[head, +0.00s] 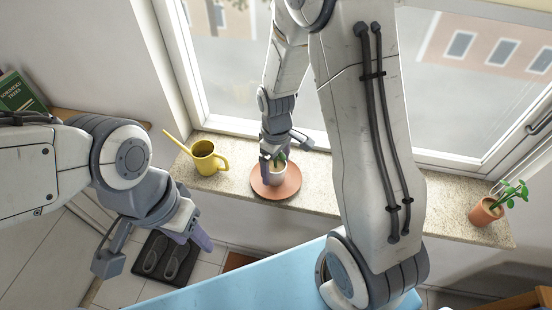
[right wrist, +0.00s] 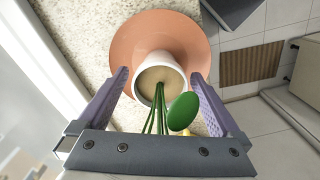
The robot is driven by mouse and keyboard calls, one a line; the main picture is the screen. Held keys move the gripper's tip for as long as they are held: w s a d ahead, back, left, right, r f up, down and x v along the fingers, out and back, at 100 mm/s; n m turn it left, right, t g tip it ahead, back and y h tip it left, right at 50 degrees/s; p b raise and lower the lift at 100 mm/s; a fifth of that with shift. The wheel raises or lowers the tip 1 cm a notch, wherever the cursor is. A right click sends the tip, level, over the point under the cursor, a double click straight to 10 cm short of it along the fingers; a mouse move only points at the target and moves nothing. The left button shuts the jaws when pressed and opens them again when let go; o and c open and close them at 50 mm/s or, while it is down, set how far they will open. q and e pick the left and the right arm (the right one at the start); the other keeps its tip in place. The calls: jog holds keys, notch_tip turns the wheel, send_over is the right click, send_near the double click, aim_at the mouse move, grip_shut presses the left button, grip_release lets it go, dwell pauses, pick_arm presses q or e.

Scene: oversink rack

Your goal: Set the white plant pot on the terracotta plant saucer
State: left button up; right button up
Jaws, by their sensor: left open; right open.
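The white plant pot (head: 278,174) holds a green-leaved plant and stands upright on the terracotta saucer (head: 289,189) on the window sill. In the right wrist view the pot (right wrist: 153,63) sits over the saucer (right wrist: 128,45), towards its near edge in that picture, with soil and green stems inside. My right gripper (head: 277,153) is open, its fingers on either side of the pot; it also shows in the right wrist view (right wrist: 160,78). My left gripper (head: 154,250) is open and empty, in front of the sill at the left, away from the pot.
A yellow watering can (head: 205,160) stands on the sill left of the saucer. A terracotta pot with a plant (head: 486,211) stands at the sill's right end. The window is close behind. A blue surface (head: 250,285) lies in front, and a dark shoe mat (head: 165,262) is on the floor.

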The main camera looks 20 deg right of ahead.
aim_at(275, 166)
jog(key=shift+w+r, duration=0.1)
jog(key=shift+r, duration=0.4)
notch_tip(275, 166, up, 11)
jog(key=b, duration=0.2)
jog(key=s+a+r, duration=0.1)
jog(key=s+a, duration=0.5)
jog(key=s, duration=0.4)
jog(key=s+a+r+y, duration=0.1)
jog(key=s+a, duration=0.5)
jog(key=s, duration=0.3)
jog(key=shift+s+a+n, duration=0.3)
jog(key=shift+s+a, duration=0.05)
jog(key=shift+s, duration=0.05)
jog(key=shift+f, duration=0.1)
notch_tip(275, 166, down, 4)
jog(key=b, duration=0.3)
